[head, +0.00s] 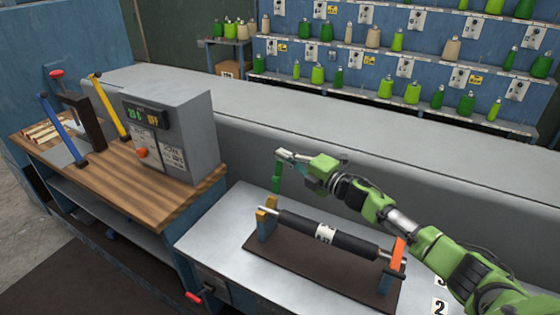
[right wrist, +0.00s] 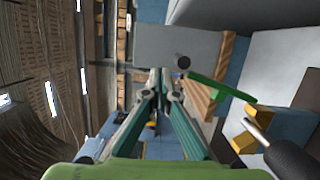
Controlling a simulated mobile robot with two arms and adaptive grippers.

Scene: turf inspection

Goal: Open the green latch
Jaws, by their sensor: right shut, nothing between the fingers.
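The green latch (head: 277,180) stands raised, roughly upright, above the yellow bracket (head: 262,215) at the left end of the black roller (head: 345,243). In the right wrist view the latch (right wrist: 218,86) is a slanted green bar right of my fingers, with the yellow bracket (right wrist: 250,132) below it. My right gripper (head: 284,155) is shut and empty, close by the latch's upper end. I cannot tell whether it touches the latch. It also shows in the right wrist view (right wrist: 161,84). My left gripper is not in view.
An orange latch (head: 398,253) is at the roller's right end. The roller's stand is on a dark mat (head: 270,262) on a grey table (head: 215,235). A wooden bench (head: 150,195) with a grey control box (head: 195,145) is at left. Shelves of spools (head: 400,70) stand behind.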

